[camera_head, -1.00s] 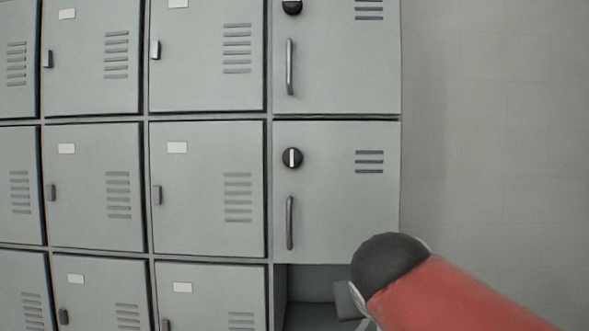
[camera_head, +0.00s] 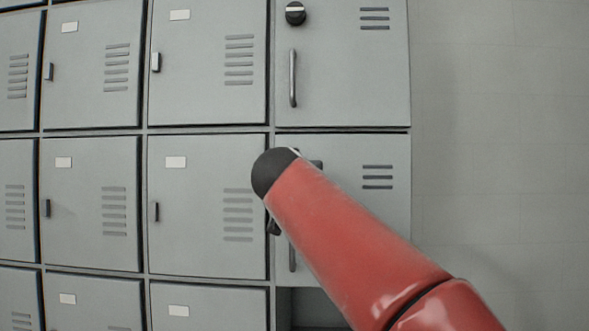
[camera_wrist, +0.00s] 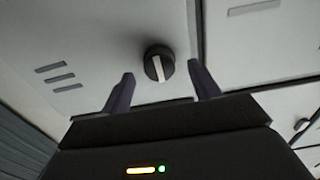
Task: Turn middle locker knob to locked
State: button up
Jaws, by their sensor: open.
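The middle locker door (camera_head: 345,215) is grey and closed, partly hidden behind my red arm in the head view. Its round black knob (camera_wrist: 159,64) with a white bar shows in the wrist view, while my arm hides it in the head view. The bar looks near upright, slightly tilted, in the wrist view. My gripper (camera_wrist: 162,84) is open and empty, with one dark finger at each side of the knob in the picture. The fingertips appear short of the knob; I see no contact. The door's handle (camera_head: 292,257) shows only in part below my arm.
The upper locker door (camera_head: 345,85) has its own knob (camera_head: 295,13) and bar handle (camera_head: 292,78). Closed small lockers (camera_head: 205,225) fill the left. An open dark compartment (camera_head: 312,308) lies below the middle door. Bare wall (camera_head: 500,130) is on the right.

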jog(key=shift+w+d, duration=0.1)
jog(key=shift+w, duration=0.8)
jog(key=c, duration=1)
jog(key=shift+n, duration=0.3)
jog(key=shift+n+p, duration=2.3)
jog(key=shift+n, duration=6.4)
